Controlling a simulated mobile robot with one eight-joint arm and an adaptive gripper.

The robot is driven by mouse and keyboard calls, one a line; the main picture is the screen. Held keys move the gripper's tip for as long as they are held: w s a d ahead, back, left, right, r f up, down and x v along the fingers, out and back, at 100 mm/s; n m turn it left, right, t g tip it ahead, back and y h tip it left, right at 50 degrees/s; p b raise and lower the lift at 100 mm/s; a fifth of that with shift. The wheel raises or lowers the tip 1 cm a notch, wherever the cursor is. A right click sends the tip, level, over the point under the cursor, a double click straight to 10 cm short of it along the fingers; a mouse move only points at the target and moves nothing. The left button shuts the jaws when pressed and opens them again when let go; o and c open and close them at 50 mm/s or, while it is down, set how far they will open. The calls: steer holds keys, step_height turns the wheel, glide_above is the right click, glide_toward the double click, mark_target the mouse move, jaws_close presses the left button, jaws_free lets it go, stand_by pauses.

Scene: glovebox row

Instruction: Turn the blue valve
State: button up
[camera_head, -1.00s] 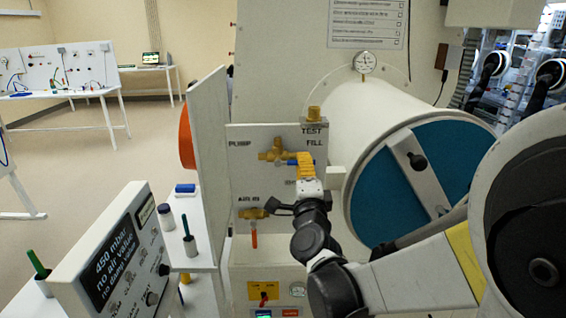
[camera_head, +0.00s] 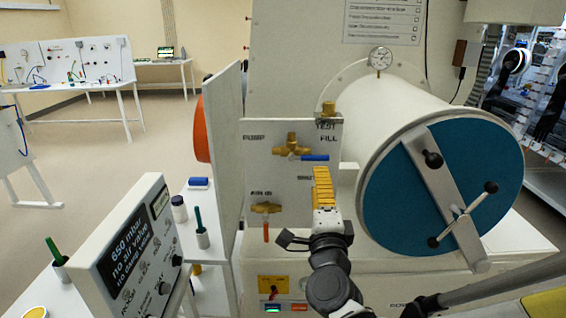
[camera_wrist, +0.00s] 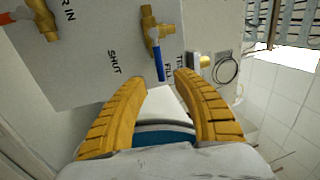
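The blue valve is a brass body (camera_head: 291,146) on the white panel, with a blue lever (camera_head: 314,157) pointing right, below the word FILL. In the wrist view its brass body (camera_wrist: 152,34) and blue lever (camera_wrist: 159,66) show beyond my fingertips, the lever lying near the word FILL. My gripper (camera_head: 322,172) has yellow ribbed fingers and is in front of the panel, below the lever. In the wrist view my gripper (camera_wrist: 160,84) is open, with nothing held between the fingers. The lever appears apart from both fingers.
A brass valve with a red lever (camera_head: 265,232) is below left, by AIR IN. A white chamber with a blue door (camera_head: 400,195) stands close on the right. A white upright board (camera_head: 224,150) edges the panel.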

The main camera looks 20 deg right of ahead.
steer(key=v, duration=0.2)
steer(key=shift+s+a+f, duration=0.1)
steer(key=shift+s, duration=0.3)
steer(key=s+d+f+m+g, duration=0.2)
steer(key=d+f+m+g, duration=0.15)
steer(key=m, duration=1.15)
steer(key=s+d+f+m+g, duration=0.2)
steer(key=f+m+g, duration=0.2)
steer(key=m, duration=1)
steer(key=s+a+f+m+g+y, duration=0.2)
steer(key=a+m, duration=0.4)
steer(key=m, duration=0.4)
steer(key=s+a+f+m+g+y, duration=0.2)
steer(key=s+a+m+y, duration=0.3)
steer(key=m, duration=0.6)
steer(key=shift+s+a+f, duration=0.6)
steer(key=shift+s+a, duration=0.25)
steer(key=shift+a, duration=0.05)
